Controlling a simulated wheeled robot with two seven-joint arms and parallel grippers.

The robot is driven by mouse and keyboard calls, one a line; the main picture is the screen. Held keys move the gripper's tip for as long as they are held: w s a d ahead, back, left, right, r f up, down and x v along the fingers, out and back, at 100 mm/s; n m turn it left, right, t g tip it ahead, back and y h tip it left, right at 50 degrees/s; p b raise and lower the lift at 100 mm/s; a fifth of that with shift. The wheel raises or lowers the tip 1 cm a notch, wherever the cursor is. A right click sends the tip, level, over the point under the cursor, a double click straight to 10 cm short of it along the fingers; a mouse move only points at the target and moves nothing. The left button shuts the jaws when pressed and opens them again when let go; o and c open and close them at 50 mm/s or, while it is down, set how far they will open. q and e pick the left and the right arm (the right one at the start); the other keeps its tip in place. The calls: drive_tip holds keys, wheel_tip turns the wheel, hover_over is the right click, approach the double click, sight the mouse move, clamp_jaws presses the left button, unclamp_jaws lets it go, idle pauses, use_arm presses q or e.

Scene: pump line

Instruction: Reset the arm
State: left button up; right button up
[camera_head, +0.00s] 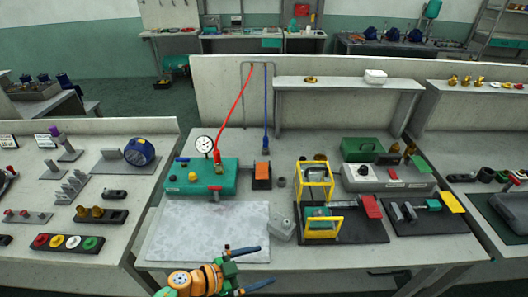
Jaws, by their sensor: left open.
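My left arm comes in from the bottom of the head view with an orange and green wrist. My right gripper is not in view.
A green pump unit (205,178) with a gauge (204,145) stands behind the mat. Right of the gripper are a grey box (282,222), a yellow-framed fixture (322,225) and a green-clamp fixture (430,207). The left bench (70,252) holds coloured rings and fittings.

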use_arm(q)
drive_tip(key=w+r+t, duration=0.1)
drive_tip(key=w+r+n+t, duration=0.1)
drive_tip(key=w, duration=0.1)
drive_tip(key=w+r+n+t+y, duration=0.1)
drive_tip(key=t, duration=0.1)
drive_tip(key=shift+w+a, duration=0.15)
drive_tip(key=shift+a, duration=0.1)
drive_tip(key=s+a+r+n+t+y, duration=0.2)
drive_tip(key=s+a+n+y, duration=0.1)
drive_tip(key=a+n+y, duration=0.85)
drive_tip(key=s+a+m+g, duration=0.25)
drive_tip(key=s+g, duration=0.55)
drive_tip(key=s, duration=1)
wheel_tip(320, 180, down, 19)
drive_tip(key=s+g, duration=0.2)
drive_tip(key=s+a+f+g+b, duration=0.1)
drive_tip(key=s+a+f, duration=0.2)
drive_tip(key=s+f, duration=0.7)
drive_tip(key=shift+s+f, duration=0.2)
drive_tip(key=shift+s, duration=0.7)
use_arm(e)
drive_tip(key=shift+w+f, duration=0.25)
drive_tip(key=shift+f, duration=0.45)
